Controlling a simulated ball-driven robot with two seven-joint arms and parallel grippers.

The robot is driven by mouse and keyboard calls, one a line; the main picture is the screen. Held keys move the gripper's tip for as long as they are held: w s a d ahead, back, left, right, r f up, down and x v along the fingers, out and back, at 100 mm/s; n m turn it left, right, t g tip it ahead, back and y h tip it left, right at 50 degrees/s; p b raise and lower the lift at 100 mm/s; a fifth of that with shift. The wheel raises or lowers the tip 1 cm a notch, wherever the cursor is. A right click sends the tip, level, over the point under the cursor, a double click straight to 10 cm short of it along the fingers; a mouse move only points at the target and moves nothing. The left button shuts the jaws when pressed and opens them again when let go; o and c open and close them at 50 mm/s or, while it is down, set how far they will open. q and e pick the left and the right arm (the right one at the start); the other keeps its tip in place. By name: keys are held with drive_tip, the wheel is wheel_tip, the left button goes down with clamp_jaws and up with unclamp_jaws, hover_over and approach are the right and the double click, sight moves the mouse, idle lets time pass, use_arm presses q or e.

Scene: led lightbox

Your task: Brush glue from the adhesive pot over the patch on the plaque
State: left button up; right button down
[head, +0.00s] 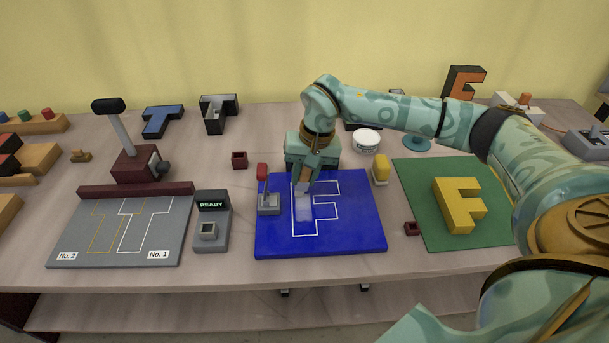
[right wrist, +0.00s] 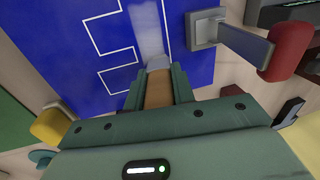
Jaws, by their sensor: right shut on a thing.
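My right gripper (head: 308,176) is shut on a brush, which points down over the blue plaque (head: 355,235). In the right wrist view, the gripper (right wrist: 158,85) holds the brush's brown handle (right wrist: 158,92). Its pale tip (right wrist: 157,62) is at the blue surface, at the end of a whitish streak (right wrist: 149,25). In the head view, this pale patch (head: 303,210) lies inside the white F outline. A round white pot (head: 367,141) with a label, probably the adhesive pot, stands behind the plaque. My left gripper is out of view.
A red-handled lever (head: 262,175) on a grey base stands at the plaque's left edge. A yellow block (head: 380,168) stands at its back right corner. A yellow letter F (head: 460,204) lies on a green mat (head: 418,178). A grey READY box (head: 211,225) stands left.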

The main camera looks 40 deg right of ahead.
drive_tip(key=shift+s, duration=0.1)
drive_tip(key=shift+s+a+r+p, duration=0.1)
drive_tip(key=shift+s+a+p, duration=0.25)
drive_tip(key=shift+s+p, duration=0.2)
drive_tip(key=shift+s+a+p, duration=0.4)
drive_tip(key=shift+s+p, duration=0.05)
drive_tip(key=shift+s, duration=0.15)
drive_tip(key=shift+s+a+p, duration=0.35)
drive_tip(key=shift+s+p, duration=0.1)
drive_tip(key=shift+s, duration=0.15)
drive_tip(key=shift+s+a+p, duration=0.35)
drive_tip(key=shift+s, duration=0.2)
drive_tip(key=shift+s+a+p, duration=0.3)
drive_tip(key=shift+s+a, duration=0.05)
drive_tip(key=shift+s, duration=0.2)
drive_tip(key=shift+w+d+b, duration=0.35)
drive_tip(key=shift+w+d, duration=0.25)
drive_tip(key=shift+w, duration=0.4)
drive_tip(key=shift+w+d+b, duration=0.35)
drive_tip(key=shift+w+d, duration=0.25)
drive_tip(key=shift+w, duration=0.4)
drive_tip(key=shift+w+d+b, duration=0.35)
drive_tip(key=shift+w+d, duration=0.25)
drive_tip(key=shift+w, duration=0.4)
drive_tip(key=shift+s, duration=0.1)
